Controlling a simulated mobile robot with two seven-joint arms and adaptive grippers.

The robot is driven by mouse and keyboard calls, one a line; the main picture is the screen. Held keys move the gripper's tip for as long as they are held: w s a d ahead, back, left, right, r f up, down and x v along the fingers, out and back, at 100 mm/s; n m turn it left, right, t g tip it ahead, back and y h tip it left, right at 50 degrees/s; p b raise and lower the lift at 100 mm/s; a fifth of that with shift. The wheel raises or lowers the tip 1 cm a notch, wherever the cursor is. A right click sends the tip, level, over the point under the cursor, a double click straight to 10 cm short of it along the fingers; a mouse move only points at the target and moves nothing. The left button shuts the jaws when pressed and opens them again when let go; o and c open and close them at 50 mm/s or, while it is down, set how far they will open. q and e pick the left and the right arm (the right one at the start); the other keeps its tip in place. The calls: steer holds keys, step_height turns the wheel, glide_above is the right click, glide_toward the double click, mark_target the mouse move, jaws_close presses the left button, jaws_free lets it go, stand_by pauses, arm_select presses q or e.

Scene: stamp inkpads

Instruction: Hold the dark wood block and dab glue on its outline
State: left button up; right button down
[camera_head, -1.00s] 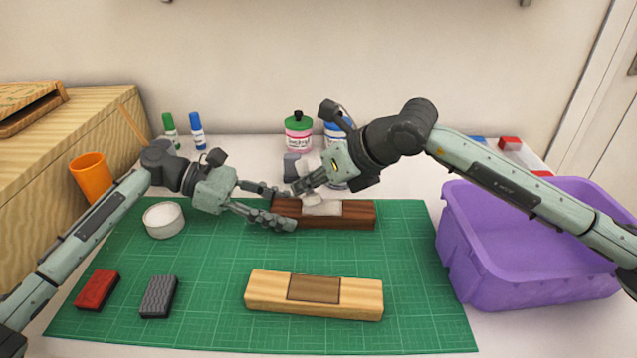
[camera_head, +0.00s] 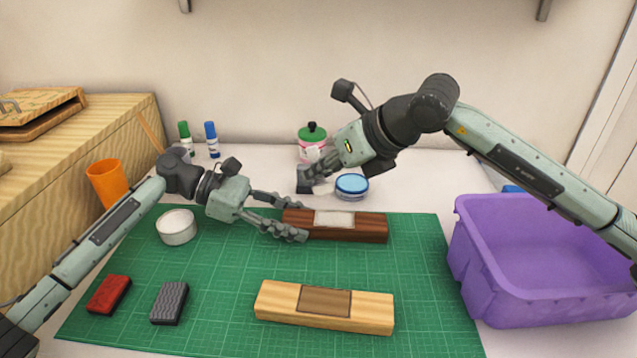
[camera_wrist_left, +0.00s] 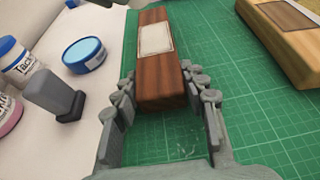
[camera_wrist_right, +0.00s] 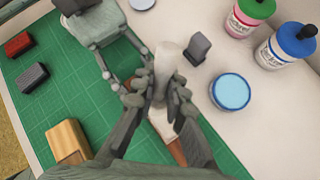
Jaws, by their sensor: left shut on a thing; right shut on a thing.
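The dark wood block (camera_head: 368,228) lies on the green mat, with a pale rectangular outline (camera_head: 334,219) on its top. My left gripper (camera_head: 297,221) is shut on the block's left end; its fingers lie along both sides in the left wrist view (camera_wrist_left: 160,90). My right gripper (camera_head: 320,181) is shut on a small whitish dabber (camera_wrist_right: 168,65), partly hidden by the fingers. It is behind the block, apart from the outline, near the round blue-topped tub (camera_head: 352,185). I cannot tell whether the dabber carries glue.
A light wood block (camera_head: 278,302) with a dark rectangle lies in front. A grey stamp-like piece (camera_wrist_left: 55,92), a green-lidded jar (camera_head: 312,140) and a blue-lidded jar (camera_wrist_right: 287,48) stand behind. A purple bin (camera_head: 510,295) is at right; a white round tub (camera_head: 176,228) is at left.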

stand_by(0.4)
arm_select(q)
steer(key=o, duration=1.4)
steer(key=v, duration=1.2)
steer(key=shift+f, duration=0.1)
